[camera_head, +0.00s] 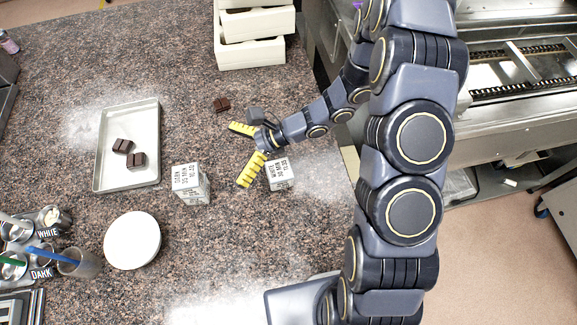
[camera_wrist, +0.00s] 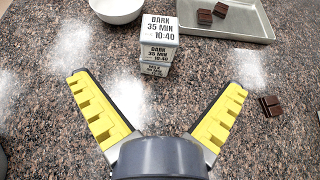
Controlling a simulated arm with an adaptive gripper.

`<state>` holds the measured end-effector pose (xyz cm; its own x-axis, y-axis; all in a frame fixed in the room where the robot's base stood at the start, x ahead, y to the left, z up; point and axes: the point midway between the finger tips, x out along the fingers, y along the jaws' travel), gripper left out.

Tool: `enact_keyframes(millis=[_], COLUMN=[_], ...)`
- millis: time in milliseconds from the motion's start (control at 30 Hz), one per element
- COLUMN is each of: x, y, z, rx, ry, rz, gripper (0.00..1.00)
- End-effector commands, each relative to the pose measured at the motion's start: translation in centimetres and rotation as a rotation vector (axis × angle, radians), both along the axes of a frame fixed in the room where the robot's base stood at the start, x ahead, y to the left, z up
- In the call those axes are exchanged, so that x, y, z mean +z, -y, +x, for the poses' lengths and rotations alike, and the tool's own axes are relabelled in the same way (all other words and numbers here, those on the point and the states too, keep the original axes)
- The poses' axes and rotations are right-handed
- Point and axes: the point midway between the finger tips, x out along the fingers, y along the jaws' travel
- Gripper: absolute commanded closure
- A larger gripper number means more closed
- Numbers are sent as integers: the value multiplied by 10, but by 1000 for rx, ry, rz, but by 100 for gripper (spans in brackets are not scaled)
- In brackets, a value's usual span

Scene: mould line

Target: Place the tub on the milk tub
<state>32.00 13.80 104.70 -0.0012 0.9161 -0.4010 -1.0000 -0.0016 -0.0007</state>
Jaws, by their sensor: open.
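A white tub (camera_head: 190,183) with black lettering stands on the speckled counter left of my gripper. In the wrist view the tub (camera_wrist: 160,28) reads "DARK 35 MIN 10:40" on its top and side. It appears stacked on a lower white tub (camera_wrist: 154,69), whose small label I cannot read surely. Another white lettered tub (camera_head: 281,173) stands just right of my gripper's lower finger, label upside down in the head view. My gripper (camera_head: 237,155) has its yellow fingers spread wide and empty. In the wrist view my gripper (camera_wrist: 157,84) faces the stack, apart from it.
A metal tray (camera_head: 129,112) with dark chocolate pieces lies left. A loose chocolate piece (camera_head: 222,104) lies above my gripper. A white bowl (camera_head: 132,240), cups with utensils (camera_head: 84,264) and stacked white boxes (camera_head: 252,53) stand around. Bare counter surrounds the tubs.

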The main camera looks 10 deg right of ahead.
Motion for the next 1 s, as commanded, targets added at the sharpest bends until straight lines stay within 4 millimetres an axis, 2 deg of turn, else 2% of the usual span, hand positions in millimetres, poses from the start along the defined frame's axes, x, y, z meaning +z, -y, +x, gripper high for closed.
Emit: enact_keyframes(millis=[167, 267, 433, 567, 800, 1000], x=[6, 25, 75, 104, 141, 161], y=[-1, -4, -4, 6, 48, 96], z=[-3, -13, -51, -87, -149, -185], rx=[26, 112, 380, 603, 990, 1255], ry=[20, 84, 269, 410, 618, 734], rz=[-3, -17, -82, -164, -373, -594], gripper=[0, 0, 0, 0, 0, 0])
